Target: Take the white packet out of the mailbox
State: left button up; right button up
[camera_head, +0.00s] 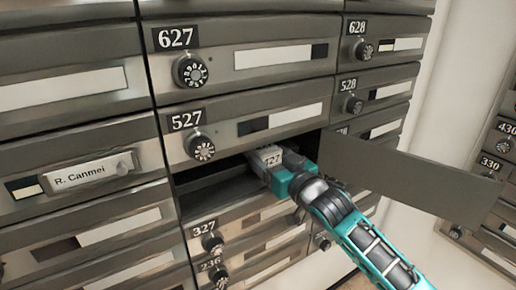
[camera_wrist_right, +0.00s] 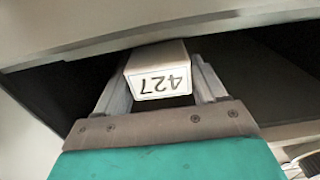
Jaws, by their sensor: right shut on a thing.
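The opened mailbox (camera_head: 203,190) is a dark slot below the box marked 527. Its grey door (camera_head: 410,178) is swung out to the right. The white packet (camera_head: 268,154) sits in the mouth of this slot, its end label reading 427. It also shows upside down in the right wrist view (camera_wrist_right: 160,72). My right gripper (camera_head: 272,166) reaches into the slot from the lower right. Its two fingers (camera_wrist_right: 160,88) are shut on the packet, one on each side. The packet's far part is hidden inside the box. My left gripper is not in view.
Closed grey mailboxes with dials surround the slot, among them 627 (camera_head: 190,71), 527 (camera_head: 200,147) and 327 (camera_head: 212,243). The open door stands close to the right of my arm. More mailboxes (camera_head: 500,140) line the wall at far right.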

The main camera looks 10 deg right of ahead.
jog(key=shift+r, duration=0.25)
pick_arm(q)
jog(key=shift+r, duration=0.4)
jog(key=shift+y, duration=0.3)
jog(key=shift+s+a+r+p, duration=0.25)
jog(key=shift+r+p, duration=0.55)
jog(key=shift+p, duration=0.45)
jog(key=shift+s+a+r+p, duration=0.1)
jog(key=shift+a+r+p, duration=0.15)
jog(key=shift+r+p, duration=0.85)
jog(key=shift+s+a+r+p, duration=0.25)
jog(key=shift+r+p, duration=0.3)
jog(key=shift+p, duration=0.9)
pick_arm(e)
jog(key=v, duration=1.5)
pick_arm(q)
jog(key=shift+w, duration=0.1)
